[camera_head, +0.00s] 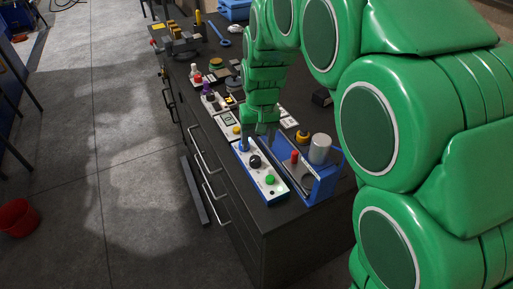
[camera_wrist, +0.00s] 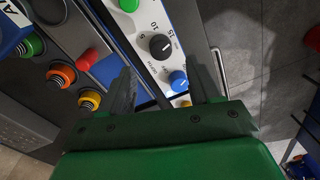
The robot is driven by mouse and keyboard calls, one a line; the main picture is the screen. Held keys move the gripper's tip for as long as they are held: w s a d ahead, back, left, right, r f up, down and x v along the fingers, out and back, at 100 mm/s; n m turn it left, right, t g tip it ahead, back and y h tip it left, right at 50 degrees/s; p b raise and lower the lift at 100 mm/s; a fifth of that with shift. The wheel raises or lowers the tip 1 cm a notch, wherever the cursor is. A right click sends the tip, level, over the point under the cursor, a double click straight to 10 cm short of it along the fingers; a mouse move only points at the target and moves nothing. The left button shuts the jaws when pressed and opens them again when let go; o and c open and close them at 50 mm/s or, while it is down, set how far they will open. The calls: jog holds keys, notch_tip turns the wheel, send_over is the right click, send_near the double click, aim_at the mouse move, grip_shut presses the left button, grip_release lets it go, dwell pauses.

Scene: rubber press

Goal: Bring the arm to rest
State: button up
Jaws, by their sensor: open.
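My green arm (camera_head: 402,120) reaches over the bench from the right in the head view. My gripper (camera_head: 262,130) points down just above a white and blue control panel (camera_head: 267,190). In the wrist view my gripper (camera_wrist: 165,92) is open, with two dark fingers apart and nothing seen between them but the panel. The panel carries a black dial (camera_wrist: 161,46), a blue knob (camera_wrist: 178,80) and a green button (camera_head: 269,180). The blue knob lies between the fingers in the wrist picture, nearer the right one; I cannot tell whether anything touches.
A blue press frame with a grey cylinder (camera_head: 320,148) and a red knob (camera_head: 294,157) stands right of the panel. More panels, knobs and a vise (camera_head: 178,42) sit along the dark bench. A red bucket (camera_head: 17,217) stands on the floor, which is mostly clear at left.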

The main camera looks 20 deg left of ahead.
jog(key=shift+r, duration=0.45)
